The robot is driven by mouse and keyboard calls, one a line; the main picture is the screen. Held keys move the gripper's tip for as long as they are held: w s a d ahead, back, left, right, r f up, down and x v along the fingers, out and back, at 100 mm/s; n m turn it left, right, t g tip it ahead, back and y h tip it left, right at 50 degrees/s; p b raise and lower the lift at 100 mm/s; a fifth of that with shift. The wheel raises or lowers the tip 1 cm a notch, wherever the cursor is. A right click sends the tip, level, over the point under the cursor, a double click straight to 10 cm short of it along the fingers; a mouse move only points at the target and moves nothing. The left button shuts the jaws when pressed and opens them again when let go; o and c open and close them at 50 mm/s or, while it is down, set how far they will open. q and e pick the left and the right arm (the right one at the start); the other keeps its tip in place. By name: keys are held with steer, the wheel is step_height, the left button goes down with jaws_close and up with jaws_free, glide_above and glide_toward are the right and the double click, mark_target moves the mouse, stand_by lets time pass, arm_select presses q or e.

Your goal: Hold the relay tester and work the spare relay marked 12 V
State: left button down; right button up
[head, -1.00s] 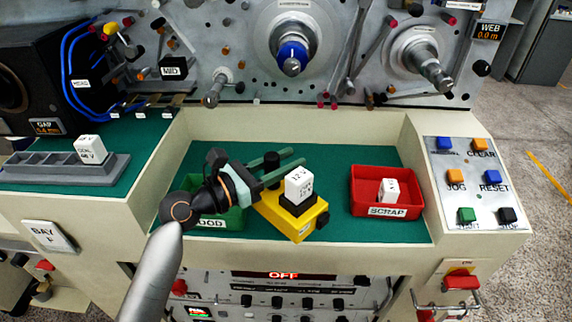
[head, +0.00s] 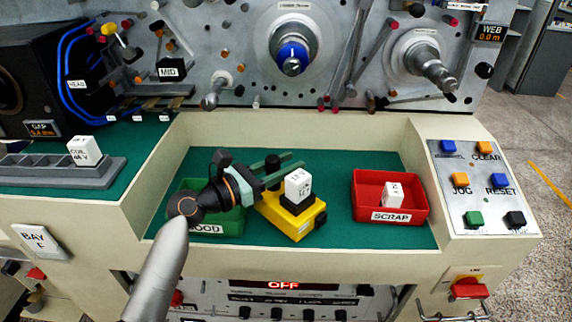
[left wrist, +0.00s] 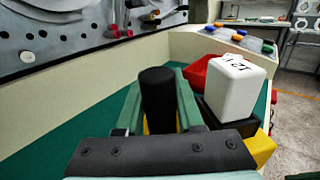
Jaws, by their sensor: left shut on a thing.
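The yellow relay tester (head: 296,226) stands on the green mat of the recessed tray, with a black post (head: 272,163) at its back left. A white relay marked 12 V (head: 298,186) sits upright on the tester's black socket; it also shows in the left wrist view (left wrist: 234,88), right of the fingers. My left gripper (head: 274,170) is shut on the tester's black post, which shows between its green fingers in the left wrist view (left wrist: 158,98). The tester's lower body is partly hidden there. My right gripper is not in view.
A red SCRAP bin (head: 390,215) holding a white relay (head: 392,195) is to the right. A green GOOD bin (head: 228,224) is partly behind my left arm. A grey rack (head: 70,172) with a white relay is at left. A button panel (head: 480,190) is at right.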

arm_select(q)
steer(key=shift+f, duration=0.6)
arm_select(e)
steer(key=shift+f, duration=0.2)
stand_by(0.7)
